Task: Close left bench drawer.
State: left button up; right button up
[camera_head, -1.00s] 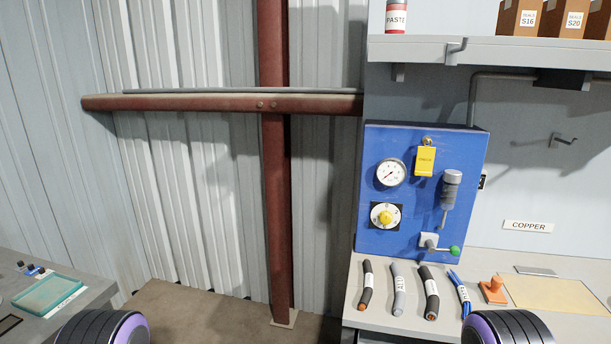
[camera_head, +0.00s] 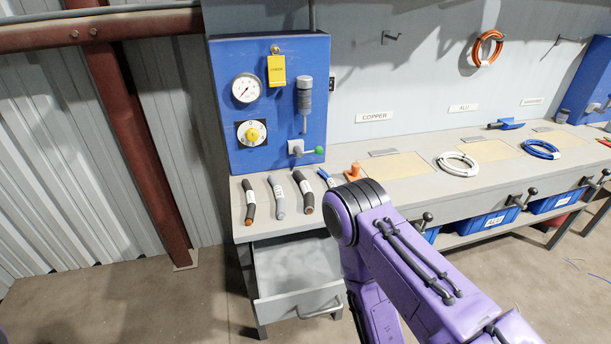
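The left bench drawer (camera_head: 300,304) is a grey drawer under the left end of the bench (camera_head: 237,232). It stands pulled out, with its open inside visible. Its front panel carries a bar handle (camera_head: 320,312) near the bottom edge of the view. One of my purple arms comes in from the lower right, bends near the bench front and runs down beside the drawer's right side. My other gripper is not in view either.
Several cable pieces (camera_head: 279,197) lie on the bench top above the drawer. A blue panel (camera_head: 270,100) with a gauge stands behind them. Blue bins (camera_head: 486,222) sit under the bench to the right. The floor (camera_head: 130,300) left of the drawer is clear.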

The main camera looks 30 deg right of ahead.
aim_at(299, 274)
jog(key=z, duration=0.75)
jog(key=k, duration=0.1)
jog(key=z, duration=0.55)
jog(key=i, duration=0.2)
jog(key=u, duration=0.3)
jog(key=k, duration=0.05)
jog(key=z, duration=0.05)
